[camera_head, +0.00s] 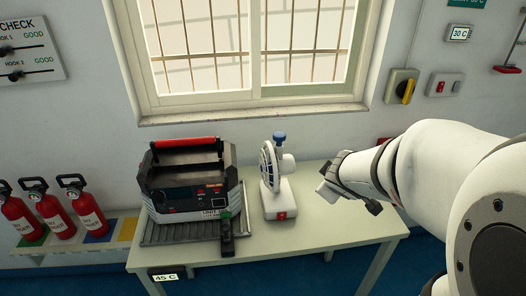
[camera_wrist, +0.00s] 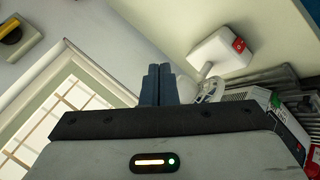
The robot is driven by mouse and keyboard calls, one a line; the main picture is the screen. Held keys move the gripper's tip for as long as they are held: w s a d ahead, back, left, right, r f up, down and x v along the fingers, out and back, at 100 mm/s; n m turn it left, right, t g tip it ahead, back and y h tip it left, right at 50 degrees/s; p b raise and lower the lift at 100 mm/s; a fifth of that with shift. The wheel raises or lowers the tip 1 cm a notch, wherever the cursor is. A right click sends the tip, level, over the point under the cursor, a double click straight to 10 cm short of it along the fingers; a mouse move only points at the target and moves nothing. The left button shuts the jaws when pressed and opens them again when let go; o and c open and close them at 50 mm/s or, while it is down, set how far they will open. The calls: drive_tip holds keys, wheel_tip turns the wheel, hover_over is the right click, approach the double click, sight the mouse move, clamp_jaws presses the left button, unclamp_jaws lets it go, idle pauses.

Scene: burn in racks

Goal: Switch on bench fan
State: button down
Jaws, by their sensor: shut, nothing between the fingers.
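The bench fan (camera_head: 278,192) stands upright on the table, a white base with a round caged head and a blue knob on top. A red switch (camera_head: 282,216) sits on the front of its base. My gripper (camera_head: 325,190) is in the air to the right of the fan, apart from it, with its fingers shut and empty. In the wrist view the shut blue fingers (camera_wrist: 157,84) point toward the fan (camera_wrist: 222,50), whose red switch (camera_wrist: 239,44) shows at upper right.
A grey and black unit with a red handle (camera_head: 187,143) stands on a ribbed mat (camera_head: 150,232) left of the fan. The table (camera_head: 330,222) is clear right of the fan. Fire extinguishers (camera_head: 84,207) stand far left. A yellow rotary switch (camera_head: 407,91) is on the wall.

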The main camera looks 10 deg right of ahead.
sight(282, 216)
drive_tip(key=s+a+f+n+g+y+b, duration=0.1)
drive_tip(key=a+f+n+y, duration=0.2)
drive_tip(key=f, duration=0.3)
drive_tip(key=s+a+f+n+g+y+b, duration=0.1)
drive_tip(key=a+f+n+g+y, duration=0.1)
drive_tip(key=f+n, duration=0.4)
drive_tip(key=shift+a+f+y, duration=0.55)
drive_tip(key=shift+f+y, duration=0.2)
drive_tip(key=shift+y, duration=0.45)
drive_tip(key=b+x, duration=0.3)
drive_tip(key=x, duration=0.2)
drive_tip(key=b+x, duration=0.2)
drive_tip(key=x, duration=0.3)
drive_tip(key=shift+s+f+b, duration=0.2)
drive_tip(key=shift+f+b, duration=0.05)
drive_tip(key=shift+b, duration=0.15)
drive_tip(key=w, duration=0.3)
drive_tip(key=shift+w, duration=0.6)
